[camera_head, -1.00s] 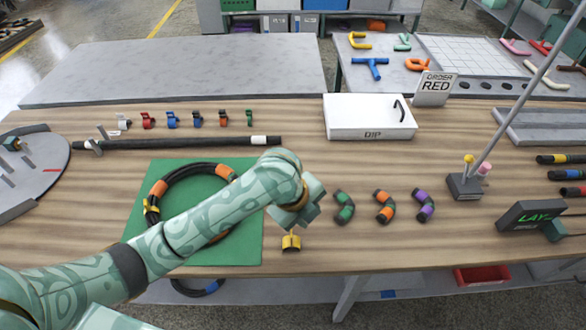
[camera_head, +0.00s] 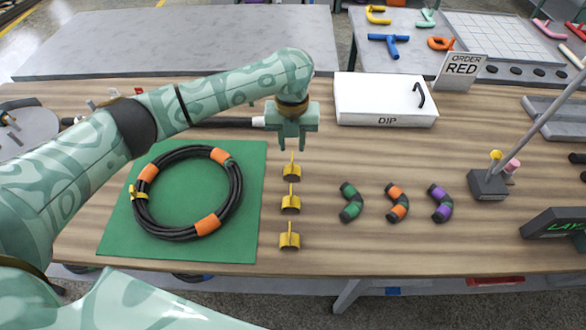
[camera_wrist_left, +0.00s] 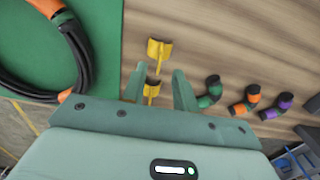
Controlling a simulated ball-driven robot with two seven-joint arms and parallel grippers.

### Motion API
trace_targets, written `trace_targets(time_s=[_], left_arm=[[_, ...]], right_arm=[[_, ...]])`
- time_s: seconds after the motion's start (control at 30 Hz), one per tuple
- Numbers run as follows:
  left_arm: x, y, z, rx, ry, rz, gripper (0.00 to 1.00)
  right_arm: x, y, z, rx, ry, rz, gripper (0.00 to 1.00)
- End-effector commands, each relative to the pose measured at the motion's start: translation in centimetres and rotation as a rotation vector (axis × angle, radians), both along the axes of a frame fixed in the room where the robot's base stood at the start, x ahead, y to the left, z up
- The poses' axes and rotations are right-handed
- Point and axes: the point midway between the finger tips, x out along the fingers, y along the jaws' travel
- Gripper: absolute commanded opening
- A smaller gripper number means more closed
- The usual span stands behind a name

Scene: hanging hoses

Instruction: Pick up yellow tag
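Three yellow tags stand in a column on the wooden table, right of the green mat: a far one (camera_head: 291,172), a middle one (camera_head: 290,204) and a near one (camera_head: 289,241). My left gripper (camera_head: 292,143) points down just above and behind the far tag in the head view. Its two fingers are apart with nothing held. In the left wrist view, one tag (camera_wrist_left: 152,88) shows between the open fingers and another (camera_wrist_left: 159,50) shows beyond them. The third tag is not visible there. My right gripper is not in view.
A black hose coil (camera_head: 236,187) with orange bands and a yellow tag on it lies on the green mat (camera_head: 255,230). Several short curved hoses (camera_head: 398,202) lie to the right. A white DIP box (camera_head: 385,98) and a slanted rod on a stand (camera_head: 489,186) are farther right.

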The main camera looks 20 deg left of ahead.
Motion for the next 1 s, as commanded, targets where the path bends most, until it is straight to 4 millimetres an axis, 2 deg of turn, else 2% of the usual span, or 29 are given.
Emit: trace_targets(time_s=[0.17, 0.47, 0.7, 0.8, 1.0], left_arm=[[0.0, 0.0, -1.2, -0.001, 0.000, 0.000, 0.29], [-0.2, -0.1, -5.8, -0.002, 0.002, 0.001, 0.29], [-0.2, -0.1, -5.7, 0.000, -0.003, 0.001, 0.29], [-0.2, -0.1, -5.7, 0.000, -0.003, 0.000, 0.01], [-0.2, -0.1, -5.7, 0.000, -0.003, 0.000, 0.00]], right_arm=[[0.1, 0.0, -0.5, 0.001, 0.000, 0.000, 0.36], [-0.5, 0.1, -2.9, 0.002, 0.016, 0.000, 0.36], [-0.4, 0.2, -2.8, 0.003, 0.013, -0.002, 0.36], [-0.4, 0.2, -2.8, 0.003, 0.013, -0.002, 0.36], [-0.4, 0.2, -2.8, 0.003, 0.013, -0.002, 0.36]])
